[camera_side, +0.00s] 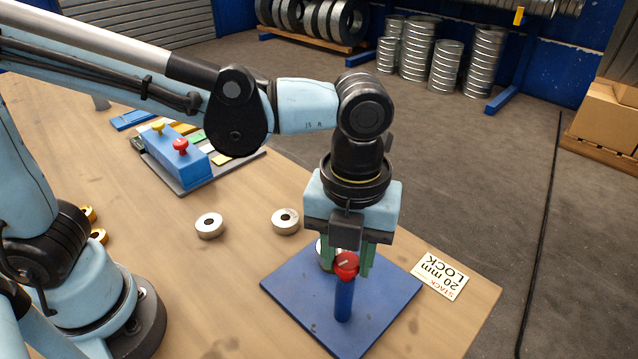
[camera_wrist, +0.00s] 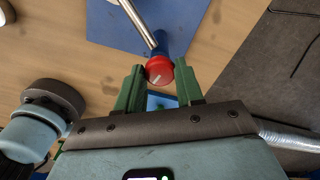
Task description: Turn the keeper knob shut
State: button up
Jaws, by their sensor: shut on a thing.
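The red keeper knob (camera_side: 346,265), with a white line on its face, sits at the top of a blue post (camera_side: 343,300) on a blue base plate (camera_side: 385,295). My gripper (camera_side: 350,268) points down with its green fingers on either side of the knob, shut on it. In the wrist view the knob (camera_wrist: 159,70) lies between the green fingertips (camera_wrist: 160,73), its white line slanting. A silver rod (camera_wrist: 138,20) runs up to the knob's post there. A silver ring piece (camera_side: 324,256) behind the knob is partly hidden by a finger.
Two silver rings (camera_side: 209,225) (camera_side: 285,221) lie loose on the wooden table left of the plate. A card (camera_side: 442,276) reading "STACK 20 mm LOCK" lies right of the plate. A blue block (camera_side: 175,158) with yellow and red knobs stands on a grey tray behind. Gold rings (camera_side: 98,236) lie at left.

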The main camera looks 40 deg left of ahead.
aim_at(347, 261)
jog(key=m, duration=0.5)
jog(key=shift+m, duration=0.3)
jog(key=m, duration=0.5)
jog(key=shift+m, duration=0.4)
jog(key=o, duration=1)
jog(key=shift+o, duration=0.2)
notch_tip(347, 261, up, 12)
